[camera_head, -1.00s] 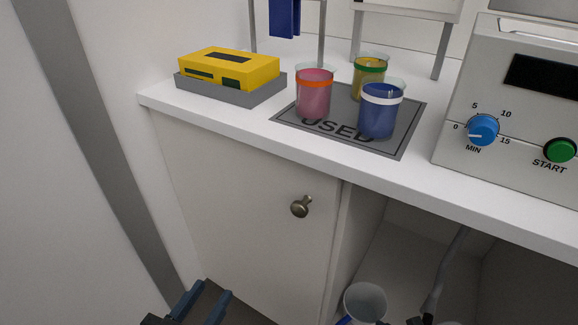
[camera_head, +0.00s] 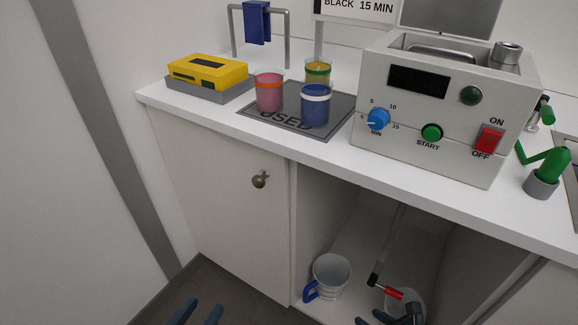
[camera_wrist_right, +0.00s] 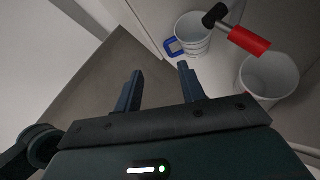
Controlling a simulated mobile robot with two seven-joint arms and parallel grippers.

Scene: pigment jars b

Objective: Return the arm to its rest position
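My left gripper (camera_head: 195,314) shows at the bottom edge of the head view, its two fingers apart with nothing between them. My right gripper (camera_head: 388,319) is at the bottom edge further right, in front of the open cupboard, partly cut off. In the right wrist view my right gripper (camera_wrist_right: 160,72) has its fingers apart and is empty over the dark floor. Both grippers are below the counter and touch nothing that I can see. Most of both arms is out of view.
The white counter (camera_head: 215,120) holds three jars on a USED mat (camera_head: 343,103), a yellow box (camera_head: 208,71) and a grey machine (camera_head: 440,135). Inside the open cupboard are a blue-handled jug (camera_head: 330,273), a white container (camera_wrist_right: 270,80) and a red-handled valve (camera_head: 403,294). A shut door (camera_head: 220,200) is left.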

